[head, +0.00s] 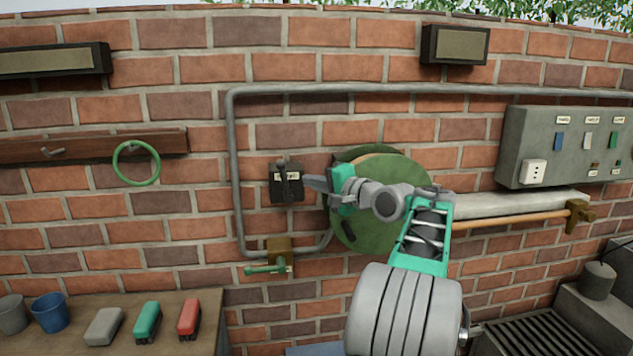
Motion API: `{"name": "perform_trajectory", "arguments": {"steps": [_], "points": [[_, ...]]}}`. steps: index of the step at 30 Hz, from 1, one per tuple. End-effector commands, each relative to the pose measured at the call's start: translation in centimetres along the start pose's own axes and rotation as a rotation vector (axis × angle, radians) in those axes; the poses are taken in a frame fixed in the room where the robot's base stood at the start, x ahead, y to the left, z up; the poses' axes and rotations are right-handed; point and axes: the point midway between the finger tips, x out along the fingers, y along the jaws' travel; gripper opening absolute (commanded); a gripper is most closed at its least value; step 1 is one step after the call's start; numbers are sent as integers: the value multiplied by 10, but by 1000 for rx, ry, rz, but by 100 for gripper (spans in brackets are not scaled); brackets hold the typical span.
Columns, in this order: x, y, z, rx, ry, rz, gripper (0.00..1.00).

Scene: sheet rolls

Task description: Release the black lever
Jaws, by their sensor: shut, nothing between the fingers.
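A black lever (283,168) stands upright on a small dark box with a pale label on the brick wall, left of the round green disc (355,236). My gripper (308,183) is shut and empty. Its grey fingertips point left at the right side of the lever's box. I cannot tell whether they touch it. My arm covers part of the green disc. A short dark piece (348,236) shows on the disc's lower left.
A grey pipe (236,170) runs around the lever's box. A brass valve with a green handle (268,268) is below. A switch panel (522,155) is at the right. A green ring (119,160) hangs at left.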

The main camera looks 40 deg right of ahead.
Motion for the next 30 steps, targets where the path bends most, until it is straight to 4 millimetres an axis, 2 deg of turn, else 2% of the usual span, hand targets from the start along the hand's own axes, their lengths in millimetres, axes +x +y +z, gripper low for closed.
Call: {"name": "perform_trajectory", "arguments": {"steps": [3, 6, 10, 30], "points": [[26, -1, 1, 1, -4, 1, 0], [43, -1, 1, 1, -3, 1, 0], [55, 0, 1, 1, -1, 1, 0], [60, -2, 3, -38, 0, 25, 0]]}}
